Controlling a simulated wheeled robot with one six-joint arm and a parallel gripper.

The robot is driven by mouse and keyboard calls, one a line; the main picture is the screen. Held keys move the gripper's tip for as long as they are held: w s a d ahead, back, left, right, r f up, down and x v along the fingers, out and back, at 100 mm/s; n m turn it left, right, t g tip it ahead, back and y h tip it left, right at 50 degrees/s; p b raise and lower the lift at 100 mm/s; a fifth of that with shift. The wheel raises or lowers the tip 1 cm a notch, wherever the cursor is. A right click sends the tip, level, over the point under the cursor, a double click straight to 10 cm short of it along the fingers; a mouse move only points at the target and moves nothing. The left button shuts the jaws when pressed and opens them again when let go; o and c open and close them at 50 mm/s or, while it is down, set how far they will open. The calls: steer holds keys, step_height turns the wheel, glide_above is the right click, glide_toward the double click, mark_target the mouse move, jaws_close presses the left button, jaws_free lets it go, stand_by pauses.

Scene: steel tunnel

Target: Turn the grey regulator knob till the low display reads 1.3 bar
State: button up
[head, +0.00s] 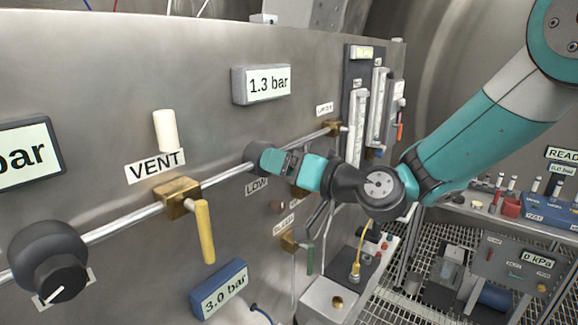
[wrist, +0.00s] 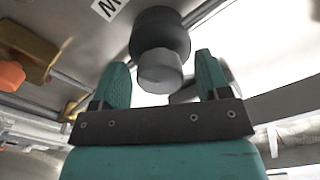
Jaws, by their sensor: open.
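The grey regulator knob (wrist: 160,72) sits on its dark round body on the steel panel. In the wrist view the knob shows between the two teal fingers of my gripper (wrist: 162,80), with gaps visible on both sides. In the head view my gripper (head: 277,160) is at the regulator (head: 256,153), above the LOW label (head: 256,187), and hides the knob. My gripper is open. The display (head: 262,85) above the regulator reads 1.3 bar.
A pipe runs along the panel through a brass VENT valve (head: 178,197) with a yellow lever (head: 205,232). Another black regulator (head: 48,262) is at lower left. A blue display (head: 219,289) reads 3.0 bar. Flow tubes (head: 358,125) stand right of the regulator.

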steer(key=b+v, duration=0.9)
steer(key=v, duration=0.8)
steer(key=shift+b, duration=0.35)
steer(key=shift+s+d, duration=0.15)
steer(key=s+a+f+n+g+h, duration=0.3)
steer(key=s+a+f+g, duration=0.2)
steer(key=s+f+g, duration=0.25)
steer(key=s+d+f+g+h, duration=0.3)
steer(key=s+d+f+h, duration=0.3)
steer(key=s, duration=0.3)
steer(key=shift+s+f+h, duration=0.4)
steer(key=shift+f+h, duration=0.1)
steer(key=shift+f, duration=0.15)
